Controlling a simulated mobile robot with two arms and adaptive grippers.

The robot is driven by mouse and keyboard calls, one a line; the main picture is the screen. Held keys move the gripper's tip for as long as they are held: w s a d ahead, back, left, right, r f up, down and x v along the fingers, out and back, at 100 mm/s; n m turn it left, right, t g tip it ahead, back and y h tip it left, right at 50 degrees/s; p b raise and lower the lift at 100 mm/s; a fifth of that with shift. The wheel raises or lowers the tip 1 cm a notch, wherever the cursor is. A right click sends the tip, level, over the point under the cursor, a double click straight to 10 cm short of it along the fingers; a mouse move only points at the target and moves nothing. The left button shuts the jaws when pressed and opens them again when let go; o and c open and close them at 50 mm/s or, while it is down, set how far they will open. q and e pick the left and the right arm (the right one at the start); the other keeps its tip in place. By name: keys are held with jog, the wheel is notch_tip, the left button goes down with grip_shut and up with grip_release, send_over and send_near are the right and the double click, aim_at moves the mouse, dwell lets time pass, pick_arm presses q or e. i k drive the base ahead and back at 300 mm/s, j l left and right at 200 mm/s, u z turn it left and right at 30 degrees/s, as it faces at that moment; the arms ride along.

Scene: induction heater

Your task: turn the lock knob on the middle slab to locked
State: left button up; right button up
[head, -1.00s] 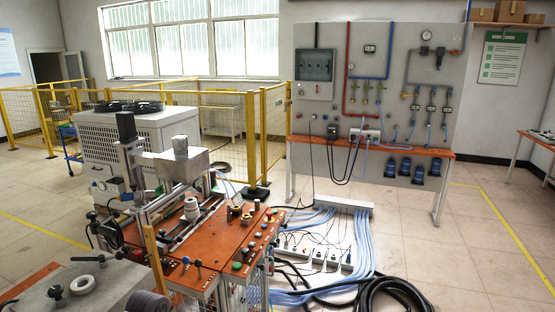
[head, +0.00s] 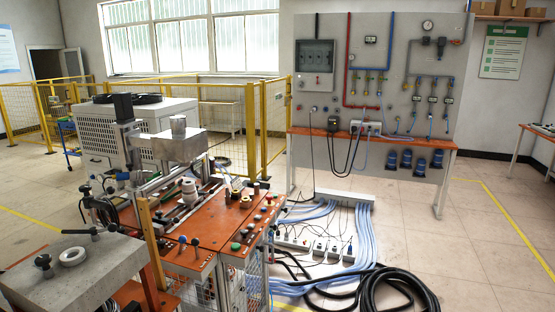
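The machine bench stands at left centre in the head view. Its orange slabs include a near one (head: 190,258) with two blue-tipped knobs, the left (head: 183,240) and the right (head: 195,242). Beside it is an orange slab with a row of buttons and knobs (head: 262,208). A grey slab (head: 95,272) in the near left corner carries a black T-handle (head: 92,231), a black knob (head: 44,262) and a pale ring (head: 72,256). I cannot tell which knob is the lock knob or how it is set. Neither of my grippers is in view.
A metal column and head unit (head: 178,145) rise over the bench. Black hoses (head: 395,290) and blue cables (head: 365,245) lie on the floor to its right. Yellow fencing (head: 250,120) and a wall panel (head: 375,90) stand behind. The floor at right is open.

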aim_at(42, 262)
jog(key=u, duration=1.3)
